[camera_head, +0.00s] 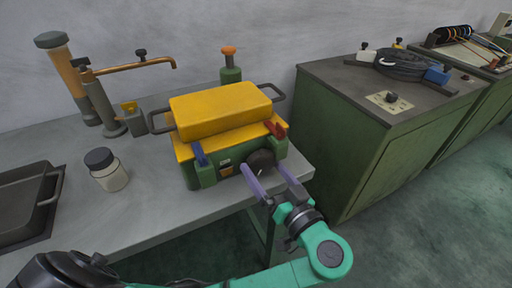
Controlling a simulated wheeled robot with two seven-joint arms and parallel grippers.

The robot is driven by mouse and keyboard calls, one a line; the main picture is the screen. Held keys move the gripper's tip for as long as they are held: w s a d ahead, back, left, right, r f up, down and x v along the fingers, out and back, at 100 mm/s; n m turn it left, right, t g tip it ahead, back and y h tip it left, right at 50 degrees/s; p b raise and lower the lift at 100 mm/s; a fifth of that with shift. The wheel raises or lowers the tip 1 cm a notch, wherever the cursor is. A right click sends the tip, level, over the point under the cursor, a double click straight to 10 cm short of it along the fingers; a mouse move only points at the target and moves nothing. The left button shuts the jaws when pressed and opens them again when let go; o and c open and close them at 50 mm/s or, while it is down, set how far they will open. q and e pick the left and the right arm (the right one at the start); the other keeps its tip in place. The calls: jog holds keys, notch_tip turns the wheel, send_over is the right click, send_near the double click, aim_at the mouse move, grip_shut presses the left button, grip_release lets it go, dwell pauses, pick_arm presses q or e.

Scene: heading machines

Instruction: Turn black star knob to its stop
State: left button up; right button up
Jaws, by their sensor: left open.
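The black star knob (261,161) sits on the front face of a green and yellow machine (206,174) at the middle of the grey table. It looks dark and round, and its lower part is close behind my gripper's fingers. My left gripper (268,180) is open, with its two purple fingers pointing at the knob from the front, one on each side of it in the picture. I cannot tell whether the fingers touch it. My right gripper is not in view.
A blue lever (200,153) and a red lever (276,130) flank the machine's front. A white jar (106,170) and a dark tray (26,207) stand left. A green cabinet (372,160) stands right, beyond a floor gap.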

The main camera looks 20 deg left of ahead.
pick_arm(q)
jog(key=shift+w+a, duration=0.15)
jog(key=shift+s+d+r, duration=0.15)
jog(key=shift+s+d, duration=0.05)
jog(key=c, duration=1.1)
jog(key=m+p, duration=0.2)
jog(key=m, duration=0.1)
jog(key=shift+r+m, duration=0.2)
jog(key=shift+m, duration=0.1)
jog(key=shift+m+p, duration=0.35)
jog(key=shift+m, duration=0.35)
jog(key=shift+f+m, duration=0.15)
jog(key=shift+m, duration=0.15)
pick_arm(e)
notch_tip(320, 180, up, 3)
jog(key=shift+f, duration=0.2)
